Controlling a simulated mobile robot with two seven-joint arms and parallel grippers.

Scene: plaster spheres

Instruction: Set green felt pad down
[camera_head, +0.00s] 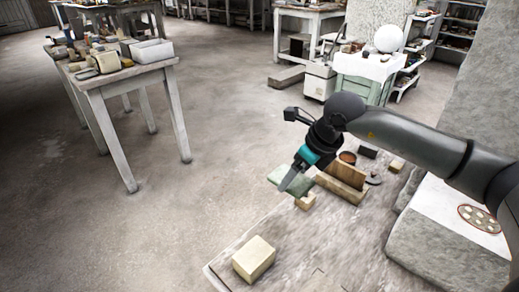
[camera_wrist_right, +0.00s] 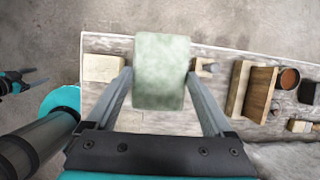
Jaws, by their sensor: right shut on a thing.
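The green felt pad (camera_head: 284,177) is a pale green slab held between the fingers of my right gripper (camera_head: 291,184), over the left edge of the worktable (camera_head: 300,245). In the right wrist view the pad (camera_wrist_right: 160,75) sits between the two finger tips of my right gripper (camera_wrist_right: 160,88), with the tabletop behind it. The gripper is shut on it. The pad appears to be above the surface; the exact gap cannot be told. My left gripper (camera_wrist_right: 38,80) shows at the left edge of the wrist view, with its fingers apart and nothing between them.
A cream block (camera_head: 254,258) stands near the table's front left. A wooden angled holder (camera_head: 343,183) and a reddish-brown bowl (camera_head: 348,157) stand farther back.

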